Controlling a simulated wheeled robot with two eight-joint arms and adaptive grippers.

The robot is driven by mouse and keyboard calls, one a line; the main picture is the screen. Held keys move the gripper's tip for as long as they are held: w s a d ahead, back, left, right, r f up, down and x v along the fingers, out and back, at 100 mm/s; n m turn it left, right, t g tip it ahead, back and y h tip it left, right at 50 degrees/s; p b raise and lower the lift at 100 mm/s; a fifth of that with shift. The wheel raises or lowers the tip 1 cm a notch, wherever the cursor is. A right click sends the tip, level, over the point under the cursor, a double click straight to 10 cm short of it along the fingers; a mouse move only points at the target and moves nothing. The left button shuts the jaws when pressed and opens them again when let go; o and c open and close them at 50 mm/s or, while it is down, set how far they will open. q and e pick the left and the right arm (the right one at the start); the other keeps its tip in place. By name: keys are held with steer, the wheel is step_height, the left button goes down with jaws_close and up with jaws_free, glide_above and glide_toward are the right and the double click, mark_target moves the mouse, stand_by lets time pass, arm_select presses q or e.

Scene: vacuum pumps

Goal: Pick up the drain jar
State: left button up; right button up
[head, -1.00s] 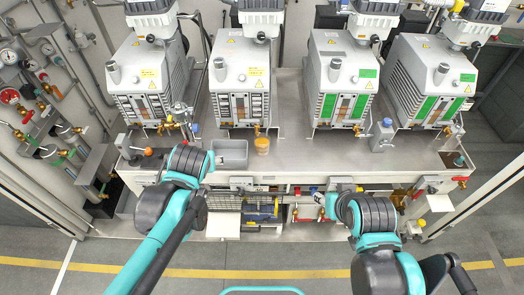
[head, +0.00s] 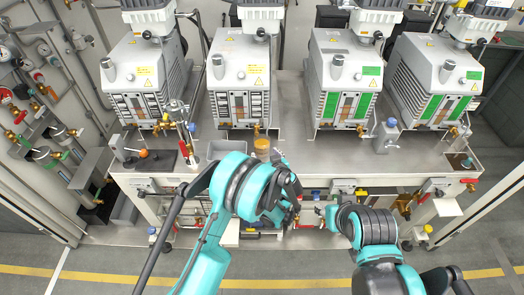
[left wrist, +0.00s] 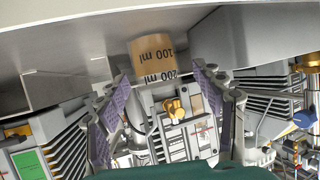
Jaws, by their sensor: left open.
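The drain jar (head: 262,146) is a small clear jar with amber contents, standing on the bench's front part below the second pump from the left. In the left wrist view the jar (left wrist: 153,58) appears upside down, with 100 ml and 200 ml marks. My left gripper (head: 282,160) is just in front of the jar, partly hidden by its own arm. In the left wrist view its two purple-padded fingers (left wrist: 162,76) are spread, with the jar beyond and between their tips; contact cannot be told. My right gripper is mostly hidden by its arm at the right.
A grey tray (head: 222,147) sits left of the jar, partly behind my left arm. Several pumps (head: 240,85) stand in a row behind. A valve post (head: 182,125) rises at the left, and a blue-knobbed fitting (head: 389,135) at the right. The bench between jar and fitting is clear.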

arm_select(q)
steer(key=shift+d+f, duration=0.25)
steer(key=shift+f, duration=0.3)
steer(key=shift+d+f, duration=0.25)
steer(key=shift+f, duration=0.25)
steer(key=shift+w+a+f, duration=0.1)
steer(key=shift+w+f, duration=0.15)
steer(key=shift+w, duration=0.1)
steer(key=b+x, duration=0.1)
steer(key=x, duration=0.1)
steer(key=b+x, duration=0.1)
steer(key=x, duration=0.1)
steer(key=b+x, duration=0.1)
steer(key=x, duration=0.2)
steer(key=shift+w+a+r, duration=0.1)
steer(key=shift+a+r, duration=0.05)
steer(key=shift+r, duration=0.35)
steer(key=c, duration=1.3)
steer(key=shift+r, duration=0.15)
